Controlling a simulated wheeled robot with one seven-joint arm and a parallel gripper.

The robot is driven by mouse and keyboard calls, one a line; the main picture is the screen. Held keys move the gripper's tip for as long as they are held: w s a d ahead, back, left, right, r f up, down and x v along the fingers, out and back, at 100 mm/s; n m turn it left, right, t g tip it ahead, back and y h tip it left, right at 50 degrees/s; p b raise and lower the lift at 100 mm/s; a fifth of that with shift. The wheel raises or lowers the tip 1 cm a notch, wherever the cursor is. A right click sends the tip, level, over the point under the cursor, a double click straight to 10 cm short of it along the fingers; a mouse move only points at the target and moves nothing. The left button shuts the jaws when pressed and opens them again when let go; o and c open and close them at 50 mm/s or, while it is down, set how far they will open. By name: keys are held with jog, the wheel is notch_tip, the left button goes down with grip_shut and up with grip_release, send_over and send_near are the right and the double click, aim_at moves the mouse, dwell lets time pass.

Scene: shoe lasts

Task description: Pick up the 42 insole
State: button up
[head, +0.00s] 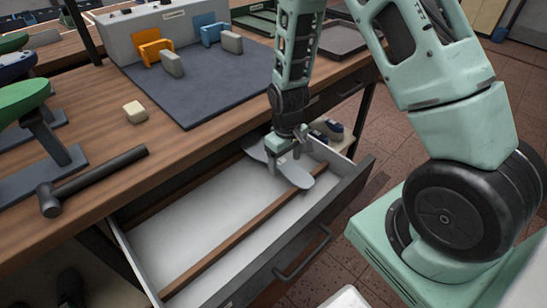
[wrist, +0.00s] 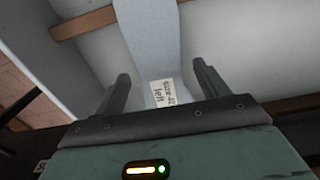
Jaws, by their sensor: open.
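A pale grey-blue insole (head: 297,175) is at the far right end of the open drawer (head: 205,225), partly hidden under my gripper (head: 284,152). In the wrist view the insole (wrist: 150,45) runs between the two fingers of my gripper (wrist: 160,76). A small white label (wrist: 165,93) is on it, upside down. Its text is small; it seems to include "42" and "left", but I cannot read it surely. The fingers are open, one on each side of the insole, with gaps beside it.
Wooden dividers (head: 240,232) run along the drawer. On the bench (head: 105,115) are a hammer (head: 90,180), a small beige block (head: 134,112), a dark mat (head: 200,85) with orange, blue and grey pieces, and green shoe lasts (head: 22,100). The drawer's front wall (head: 330,215) is close to my gripper.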

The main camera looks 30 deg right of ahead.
jog(key=c, duration=1)
jog(key=shift+c, duration=0.2)
